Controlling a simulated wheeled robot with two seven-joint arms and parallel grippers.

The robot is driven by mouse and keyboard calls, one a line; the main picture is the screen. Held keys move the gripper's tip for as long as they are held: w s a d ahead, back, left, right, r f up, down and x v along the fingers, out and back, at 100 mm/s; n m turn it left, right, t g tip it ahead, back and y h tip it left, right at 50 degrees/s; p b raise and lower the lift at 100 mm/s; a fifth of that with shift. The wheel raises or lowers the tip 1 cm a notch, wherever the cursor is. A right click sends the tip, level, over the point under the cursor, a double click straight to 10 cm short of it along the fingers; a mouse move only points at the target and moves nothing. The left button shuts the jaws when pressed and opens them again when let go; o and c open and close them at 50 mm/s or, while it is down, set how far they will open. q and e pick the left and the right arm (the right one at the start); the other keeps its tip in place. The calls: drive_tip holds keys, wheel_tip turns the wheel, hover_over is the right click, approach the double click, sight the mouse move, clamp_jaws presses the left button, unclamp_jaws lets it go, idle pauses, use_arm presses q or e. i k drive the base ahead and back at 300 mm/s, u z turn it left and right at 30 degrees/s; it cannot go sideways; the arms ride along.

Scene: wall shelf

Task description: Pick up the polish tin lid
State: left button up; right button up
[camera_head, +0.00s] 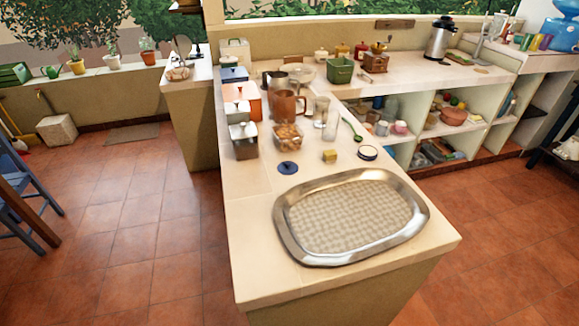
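Two small round things lie on the counter (255,250) and could be the polish tin lid; I cannot tell for sure which it is. One is a flat dark blue disc (288,168) with a small mark at its middle, behind the tray's left end. The other is a low round piece (367,153) with a dark rim and a pale top, behind the tray's right half. Both lie apart from other things, with nothing on them. Neither of my grippers is in view.
A large oval metal tray (300,245) fills the counter's near end. A small yellow block (330,156) sits between the two round things. A green spoon (352,128), a glass (330,128), a brown pitcher (288,108) and lidded canisters (243,140) stand behind.

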sight(287, 168)
drive_tip(key=z, duration=1.7)
drive_tip(key=k, duration=1)
drive_tip(key=u, duration=0.35)
